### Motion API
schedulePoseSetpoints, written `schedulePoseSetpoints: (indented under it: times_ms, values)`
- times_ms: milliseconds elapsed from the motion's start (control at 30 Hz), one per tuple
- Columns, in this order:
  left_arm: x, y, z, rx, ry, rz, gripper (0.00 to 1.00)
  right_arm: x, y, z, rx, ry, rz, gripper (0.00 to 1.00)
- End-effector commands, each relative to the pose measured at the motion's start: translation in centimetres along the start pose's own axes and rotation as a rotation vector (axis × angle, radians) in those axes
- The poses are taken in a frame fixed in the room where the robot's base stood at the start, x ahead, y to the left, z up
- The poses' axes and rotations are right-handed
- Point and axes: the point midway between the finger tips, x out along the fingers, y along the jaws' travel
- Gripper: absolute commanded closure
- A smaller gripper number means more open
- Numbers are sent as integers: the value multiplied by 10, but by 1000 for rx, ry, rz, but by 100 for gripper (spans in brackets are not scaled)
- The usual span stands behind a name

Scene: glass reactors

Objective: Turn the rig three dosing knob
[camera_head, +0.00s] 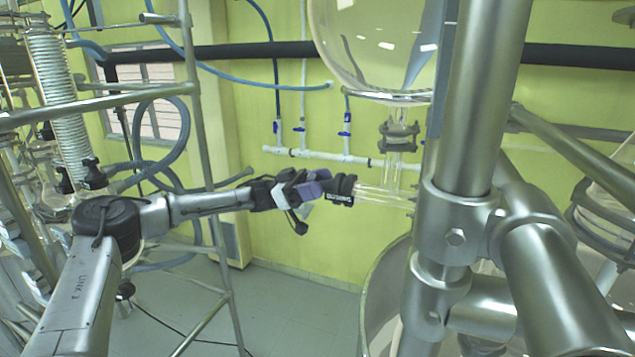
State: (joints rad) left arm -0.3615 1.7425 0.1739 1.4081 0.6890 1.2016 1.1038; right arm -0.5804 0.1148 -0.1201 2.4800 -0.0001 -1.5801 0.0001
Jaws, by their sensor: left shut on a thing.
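The dosing knob (340,190) is a black cap with small white lettering. It sits at the left end of a horizontal clear glass tube (385,196) below the round glass vessel (372,45). My left arm comes in from the left, and my left gripper (318,188), with purple-grey fingers, is shut on the knob. The fingers hide part of the knob's left side. I cannot tell the knob's turn angle. My right gripper is not in view.
A white pipe with blue valves (345,133) runs along the yellow wall behind. A steel frame with a coiled glass condenser (55,100) stands at the left.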

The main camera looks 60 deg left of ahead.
Motion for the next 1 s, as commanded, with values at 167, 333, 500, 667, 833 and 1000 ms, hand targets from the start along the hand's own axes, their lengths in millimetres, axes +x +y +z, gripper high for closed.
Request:
schedulePoseSetpoints:
  times_ms: [167, 333, 500, 667, 833, 1000]
  values:
    - [0, 0, 0, -7, 0, -2, 71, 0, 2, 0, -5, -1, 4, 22]
    - [0, 0, 0, -7, 0, -2, 71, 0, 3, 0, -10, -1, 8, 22]
    - [0, 0, 0, -6, 0, -2, 42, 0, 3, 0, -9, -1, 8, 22]
    - [0, 0, 0, -6, 0, -2, 26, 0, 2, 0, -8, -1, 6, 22]
    - [0, 0, 0, -6, 0, -2, 22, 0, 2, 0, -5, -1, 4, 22]
    - [-2, 0, 0, -5, 0, -3, 22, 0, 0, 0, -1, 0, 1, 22]
